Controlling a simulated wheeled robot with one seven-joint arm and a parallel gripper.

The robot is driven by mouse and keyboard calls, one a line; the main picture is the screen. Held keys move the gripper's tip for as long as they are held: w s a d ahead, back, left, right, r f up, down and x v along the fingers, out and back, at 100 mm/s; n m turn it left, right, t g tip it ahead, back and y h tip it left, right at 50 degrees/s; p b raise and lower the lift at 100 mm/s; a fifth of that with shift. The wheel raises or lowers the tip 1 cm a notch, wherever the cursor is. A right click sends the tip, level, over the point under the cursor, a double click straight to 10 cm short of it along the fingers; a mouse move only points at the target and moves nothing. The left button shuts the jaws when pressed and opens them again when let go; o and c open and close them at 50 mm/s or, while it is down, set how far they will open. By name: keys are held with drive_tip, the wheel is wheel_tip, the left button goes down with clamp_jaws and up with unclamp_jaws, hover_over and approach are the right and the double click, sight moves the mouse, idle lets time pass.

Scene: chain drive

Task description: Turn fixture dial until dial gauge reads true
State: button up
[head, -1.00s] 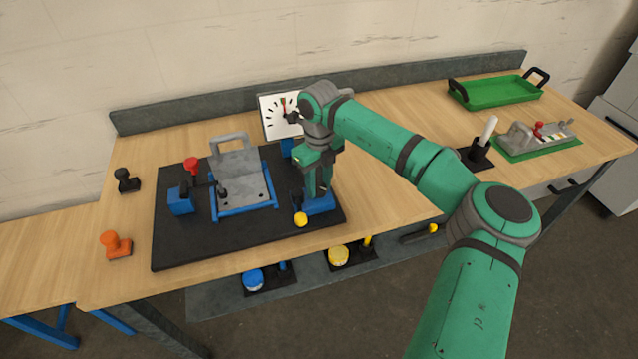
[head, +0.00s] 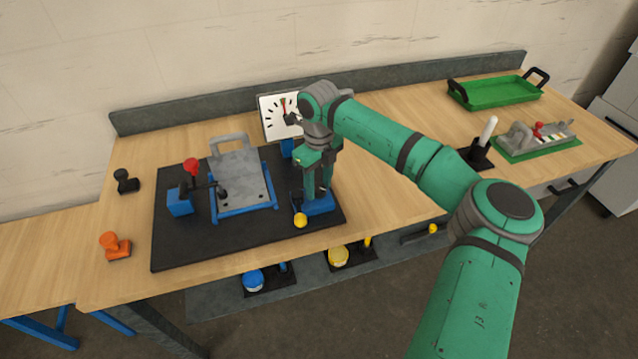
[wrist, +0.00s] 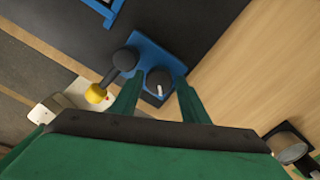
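The fixture dial (wrist: 158,82) is a dark round knob with a white mark, on a blue base (wrist: 148,52) in the wrist view. The blue base also shows in the head view (head: 322,206), where my fingers hide the dial. My gripper (wrist: 161,78) points down over the dial, with one finger on each side of it. The fingers are apart, and small gaps seem to show between them and the dial. The dial gauge (head: 272,128) is a white panel with black ticks; its red needle (head: 284,105) points about straight up. My arm partly covers the gauge's right side.
A dark lever with a yellow knob (wrist: 97,93) stands beside the dial. A blue-framed fixture with a grey plate (head: 240,178) lies left on the black mat (head: 215,247). A red-knobbed clamp (head: 191,165) is left of it. A green tray (head: 495,92) is far right.

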sight(318, 187)
wheel_tip(318, 187, up, 11)
idle(0.6)
drive_tip(key=shift+s+a+f, duration=0.1)
drive_tip(key=shift+f, duration=0.05)
